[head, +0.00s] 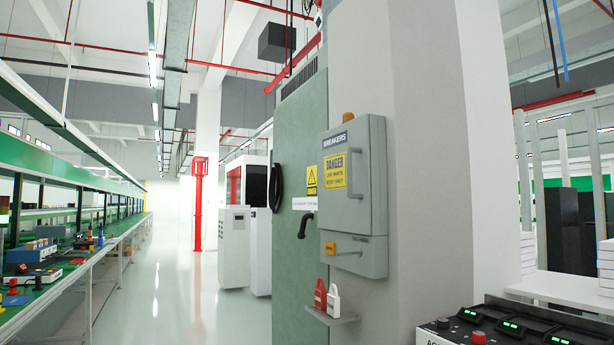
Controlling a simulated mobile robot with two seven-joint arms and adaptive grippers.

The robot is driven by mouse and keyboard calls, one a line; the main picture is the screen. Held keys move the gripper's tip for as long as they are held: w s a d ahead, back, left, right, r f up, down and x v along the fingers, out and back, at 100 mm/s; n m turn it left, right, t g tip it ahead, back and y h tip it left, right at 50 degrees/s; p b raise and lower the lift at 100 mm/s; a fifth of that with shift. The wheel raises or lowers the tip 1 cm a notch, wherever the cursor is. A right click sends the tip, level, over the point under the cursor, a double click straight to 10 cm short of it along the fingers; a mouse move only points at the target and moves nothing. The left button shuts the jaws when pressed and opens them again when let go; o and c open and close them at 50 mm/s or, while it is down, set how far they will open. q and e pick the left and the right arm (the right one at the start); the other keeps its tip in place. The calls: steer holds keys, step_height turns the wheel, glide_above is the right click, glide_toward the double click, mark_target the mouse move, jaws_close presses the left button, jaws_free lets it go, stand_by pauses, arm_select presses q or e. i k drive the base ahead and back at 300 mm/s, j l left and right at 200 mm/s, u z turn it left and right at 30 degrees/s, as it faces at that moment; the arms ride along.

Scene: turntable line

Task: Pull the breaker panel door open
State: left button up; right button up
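The grey breaker panel (379,190) is mounted on the side of a white column, with a blue "BREAKERS" label at its top. Its door (337,203) looks shut and carries a yellow "DANGER" sign (334,171). A grey bar handle (355,172) stands out near the door's right side. Below the door is a lower grey section (370,257) with an orange tag (330,247) and a thin grey lever or bar (347,253). An amber lamp (348,117) sits on top. Neither of my grippers is in view.
A tall green cabinet (290,250) with a black handle stands left of the panel. Red and white padlocks (333,300) are on a small shelf (330,316) below. A console with coloured buttons (510,328) fills the lower right. The aisle floor (165,290) at left is clear.

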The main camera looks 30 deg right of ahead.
mark_target(344, 198)
steer(key=i+j+z, duration=0.1)
steer(key=i+z, duration=0.3)
steer(key=i+j+z, duration=0.15)
steer(key=z, duration=0.25)
steer(key=i+j+z, duration=0.35)
steer(key=k+l, duration=0.05)
steer(key=l, duration=0.05)
